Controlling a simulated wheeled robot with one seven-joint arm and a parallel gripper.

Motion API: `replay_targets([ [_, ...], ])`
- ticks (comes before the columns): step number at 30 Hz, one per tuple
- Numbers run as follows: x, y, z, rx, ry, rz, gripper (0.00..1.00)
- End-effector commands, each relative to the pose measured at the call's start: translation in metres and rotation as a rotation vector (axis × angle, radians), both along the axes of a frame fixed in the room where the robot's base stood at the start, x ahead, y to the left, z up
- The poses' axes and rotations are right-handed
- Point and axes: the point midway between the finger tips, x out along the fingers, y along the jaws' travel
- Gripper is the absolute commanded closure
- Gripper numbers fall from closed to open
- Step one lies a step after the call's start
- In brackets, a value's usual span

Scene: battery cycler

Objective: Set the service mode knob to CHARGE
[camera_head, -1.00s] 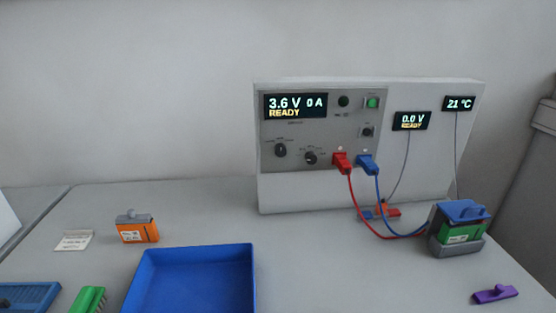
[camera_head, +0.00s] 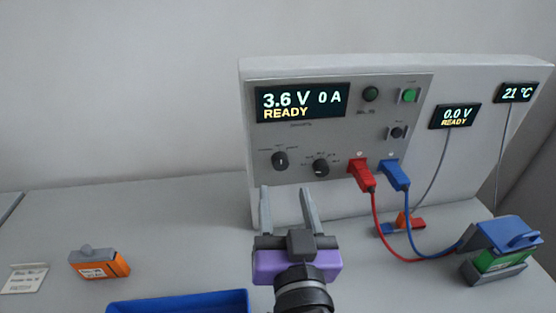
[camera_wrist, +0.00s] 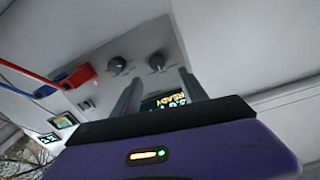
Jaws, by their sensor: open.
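Two dark round knobs sit on the grey front panel of the cycler (camera_head: 340,130). The left knob (camera_head: 280,160) and the right knob (camera_head: 321,168) have small labels that I cannot read, so I cannot tell which is the service mode knob. The wrist view, roughly upside down, shows the left knob (camera_wrist: 157,62) and the right knob (camera_wrist: 118,65). My gripper (camera_head: 286,192) is open and empty, in front of the panel below the knobs. In the wrist view its fingers (camera_wrist: 159,75) flank part of the main display, apart from both knobs.
The main display (camera_head: 301,101) reads 3.6 V, 0 A, READY. Red (camera_head: 362,175) and blue (camera_head: 397,175) plugs sit right of the knobs, with cables running to a green battery (camera_head: 499,260). An orange battery (camera_head: 99,264) and a blue tray (camera_head: 180,302) are on the table.

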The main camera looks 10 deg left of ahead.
Motion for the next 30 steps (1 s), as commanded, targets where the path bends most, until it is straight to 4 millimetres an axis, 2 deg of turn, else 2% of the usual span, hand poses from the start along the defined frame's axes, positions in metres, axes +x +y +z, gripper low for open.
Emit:
replay_targets([
  [7,0.012,0.001,-0.003,0.026,0.027,-0.009,0.49],
  [19,0.067,0.014,-0.003,0.025,0.025,-0.008,0.49],
  [24,0.076,0.015,-0.004,0.024,0.024,-0.008,0.49],
  [30,0.076,0.016,-0.005,0.023,0.024,-0.008,0.49],
])
